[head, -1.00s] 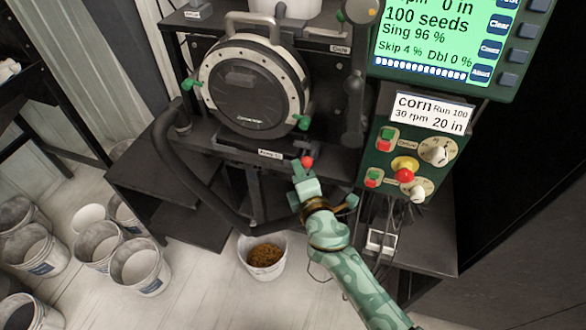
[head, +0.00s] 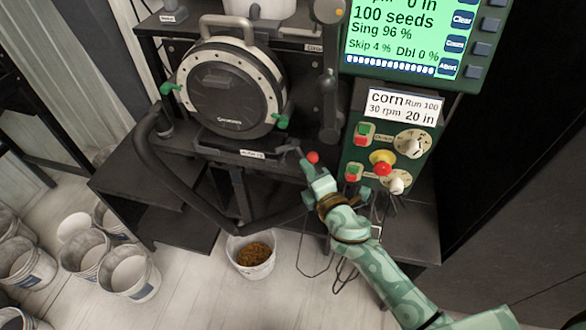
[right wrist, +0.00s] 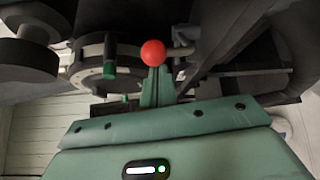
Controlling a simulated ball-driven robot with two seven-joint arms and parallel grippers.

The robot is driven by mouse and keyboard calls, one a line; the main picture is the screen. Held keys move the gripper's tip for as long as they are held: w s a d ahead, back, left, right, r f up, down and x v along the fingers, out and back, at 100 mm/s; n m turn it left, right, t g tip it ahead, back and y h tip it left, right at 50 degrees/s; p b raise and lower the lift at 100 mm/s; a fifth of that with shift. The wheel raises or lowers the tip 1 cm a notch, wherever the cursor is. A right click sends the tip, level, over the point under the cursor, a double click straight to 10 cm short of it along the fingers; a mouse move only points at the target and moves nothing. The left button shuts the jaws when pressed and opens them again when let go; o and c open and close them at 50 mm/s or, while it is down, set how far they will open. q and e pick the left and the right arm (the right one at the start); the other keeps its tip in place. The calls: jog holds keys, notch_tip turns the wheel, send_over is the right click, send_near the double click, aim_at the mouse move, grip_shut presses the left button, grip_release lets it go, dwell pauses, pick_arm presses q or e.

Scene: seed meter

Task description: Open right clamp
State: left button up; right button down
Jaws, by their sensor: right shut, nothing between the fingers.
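The right clamp (head: 281,121) is a small green handle at the lower right rim of the round black seed meter (head: 228,95) in the head view. My right gripper (head: 306,164) is shut and empty. It is below and to the right of that clamp, apart from it. A red ball knob (head: 313,158) is right by its fingertips; I cannot tell if they touch. In the right wrist view the red ball (right wrist: 153,53) shows just beyond the fingers (right wrist: 157,85), with a green handle (right wrist: 110,70) on the meter to the left. My left gripper is not in view.
The left clamp (head: 170,88) is on the meter's left rim. A control box (head: 385,150) with knobs and buttons stands right of my gripper, below a green display (head: 410,40). A bucket of seed (head: 251,257) is on the floor below. A thick black hose (head: 165,175) curves at left.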

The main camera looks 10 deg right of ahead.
jog(key=shift+w+d, duration=0.2)
jog(key=shift+d, duration=0.6)
jog(key=shift+w+d, duration=0.15)
jog(key=shift+d, duration=0.7)
jog(key=shift+w+d, duration=0.2)
jog(key=shift+d, duration=0.6)
jog(key=f+v, duration=0.1)
jog(key=v, duration=1.5)
jog(key=shift+r+b, duration=0.4)
jog(key=shift+s+d, duration=0.1)
jog(key=shift+s, duration=0.05)
